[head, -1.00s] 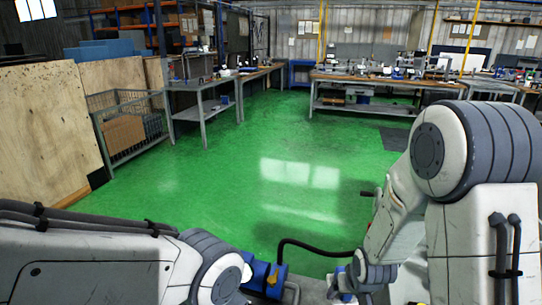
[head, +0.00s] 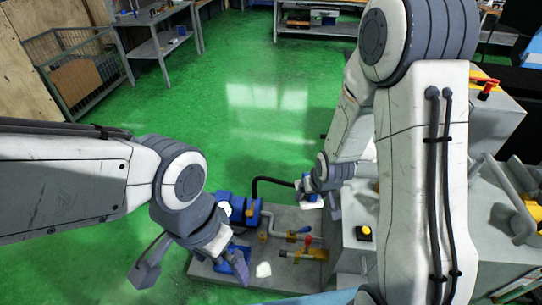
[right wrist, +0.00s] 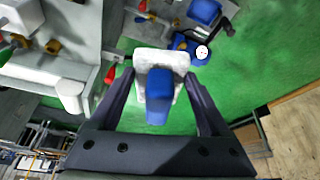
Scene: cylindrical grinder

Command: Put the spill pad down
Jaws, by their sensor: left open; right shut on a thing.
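The spill pad is a white pad with a blue grip, large in the right wrist view (right wrist: 160,62). My right gripper (head: 319,190) is shut on it. The pad (head: 309,201) hangs between its fingers near the upper edge of the grey machine base (head: 282,218) in the head view. From these views I cannot tell whether it touches anything beneath. My left gripper (head: 237,263) is open and low at the left of the base, its fingers partly hidden by its wrist.
A blue pump (head: 240,209) with a black hose stands on the base. A pipe with a red-handled valve (head: 308,240) is nearby. The grinder's grey body (head: 360,240) rises at right. Green floor (head: 240,120) is clear beyond; a wire cage (head: 80,70) stands at left.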

